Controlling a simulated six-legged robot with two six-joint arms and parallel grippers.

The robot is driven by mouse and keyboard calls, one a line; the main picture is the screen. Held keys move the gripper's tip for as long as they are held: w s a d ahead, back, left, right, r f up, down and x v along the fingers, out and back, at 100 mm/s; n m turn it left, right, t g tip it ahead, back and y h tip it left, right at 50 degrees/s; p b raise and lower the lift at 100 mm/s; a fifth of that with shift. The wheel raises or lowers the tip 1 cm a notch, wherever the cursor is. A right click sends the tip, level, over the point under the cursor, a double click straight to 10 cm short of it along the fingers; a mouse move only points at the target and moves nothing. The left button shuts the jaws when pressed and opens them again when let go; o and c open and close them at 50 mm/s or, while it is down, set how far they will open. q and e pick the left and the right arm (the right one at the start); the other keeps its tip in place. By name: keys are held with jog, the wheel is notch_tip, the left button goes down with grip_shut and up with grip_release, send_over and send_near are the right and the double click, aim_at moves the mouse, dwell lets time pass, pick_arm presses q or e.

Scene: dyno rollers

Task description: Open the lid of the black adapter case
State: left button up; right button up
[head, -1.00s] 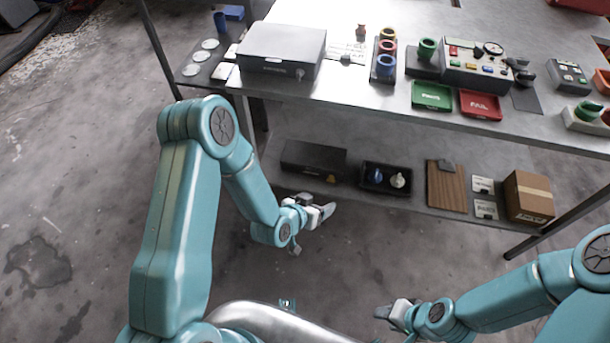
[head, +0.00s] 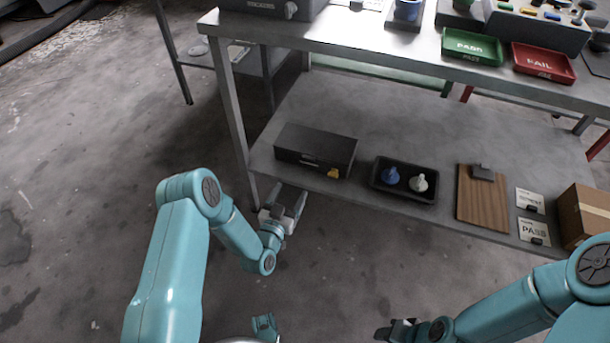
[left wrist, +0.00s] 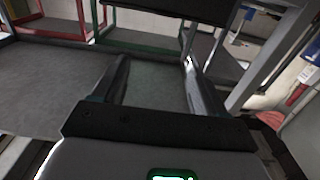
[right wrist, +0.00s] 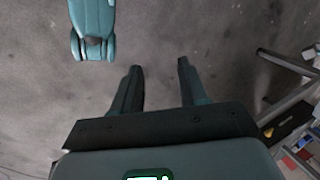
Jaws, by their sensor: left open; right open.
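The black adapter case (head: 316,145) lies on the lower shelf near its left end in the head view. Its lid is shut, and a yellow tag or latch (head: 333,173) shows on its front face. My left gripper (head: 289,206) is open and empty, in front of the shelf edge and below the case, apart from it. Its two fingers also show in the left wrist view (left wrist: 155,85), spread with nothing between them. My right gripper (head: 390,330) is low near the bottom of the head view. In the right wrist view its fingers (right wrist: 160,85) are open and empty above the floor.
On the lower shelf (head: 420,125), right of the case, are a black tray (head: 404,195) with a blue and a white piece, a wooden clipboard (head: 482,205), cards (head: 534,231) and a cardboard box (head: 588,215). A table leg (head: 231,120) stands left of the case. The tabletop overhangs the shelf.

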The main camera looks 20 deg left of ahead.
pick_arm(q)
notch_tip(320, 180, down, 3)
jog(key=b, duration=0.8)
send_near(308, 159)
jog(key=w, duration=0.7)
jog(key=shift+w+d+f, duration=0.1)
jog(key=shift+d+f, duration=0.1)
jog(key=shift+w+r, duration=0.15)
jog(key=shift+w, duration=0.35)
pick_arm(e)
jog(key=w+f+t, duration=0.1)
jog(key=w+f, duration=0.3)
jog(key=f, duration=0.5)
jog(key=shift+w+d+t, duration=0.2)
jog(key=shift+d+t, duration=0.2)
pick_arm(q)
grip_shut()
pick_arm(e)
jog(key=shift+r, duration=0.1)
